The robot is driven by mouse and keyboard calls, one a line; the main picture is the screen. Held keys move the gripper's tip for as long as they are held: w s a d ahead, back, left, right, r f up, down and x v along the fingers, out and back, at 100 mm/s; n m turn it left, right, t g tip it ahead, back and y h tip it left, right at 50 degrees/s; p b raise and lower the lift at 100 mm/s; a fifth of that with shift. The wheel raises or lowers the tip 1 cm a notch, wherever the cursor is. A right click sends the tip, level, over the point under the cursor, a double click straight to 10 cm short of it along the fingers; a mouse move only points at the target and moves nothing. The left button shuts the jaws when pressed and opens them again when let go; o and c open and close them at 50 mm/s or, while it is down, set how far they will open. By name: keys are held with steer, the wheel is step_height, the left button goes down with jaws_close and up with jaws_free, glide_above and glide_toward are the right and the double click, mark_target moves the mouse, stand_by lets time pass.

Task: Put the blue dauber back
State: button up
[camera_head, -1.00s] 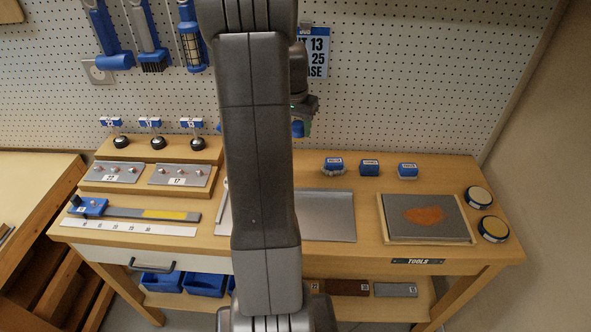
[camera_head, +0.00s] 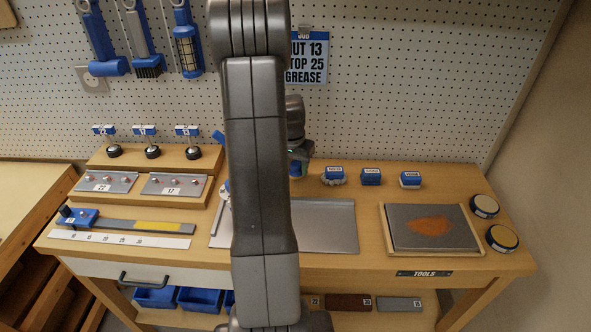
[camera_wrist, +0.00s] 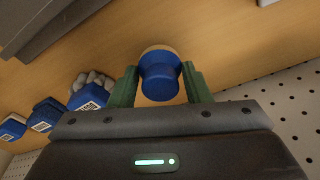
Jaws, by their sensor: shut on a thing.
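The blue dauber (camera_wrist: 160,82) is between the two green fingers of my gripper (camera_wrist: 159,86) in the wrist view, with a pale tan edge showing beyond its blue top. My gripper is shut on it. In the head view my gripper (camera_head: 299,168) is low over the back of the bench, left of the row of blue-topped blocks, partly hidden by my arm. I cannot tell whether the dauber touches the bench top.
Several blue-topped blocks stand to the right, the nearest a bristled one (camera_head: 334,175). A metal tray (camera_head: 325,225) lies in front. A grey slab (camera_head: 430,228) with an orange smear and two round tins (camera_head: 485,206) are at right. Pegboard (camera_head: 400,90) rises behind.

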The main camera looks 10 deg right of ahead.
steer(key=shift+f, duration=0.9)
steer(key=shift+f, duration=0.2)
steer(key=o, duration=1)
steer(key=shift+r, duration=0.1)
steer(key=r, duration=0.4)
steer(key=s+r, duration=0.1)
steer(key=r, duration=0.3)
steer(key=a+r, duration=0.1)
steer(key=r, duration=0.3)
steer(key=shift+s+b, duration=0.2)
steer(key=shift+b, duration=0.2)
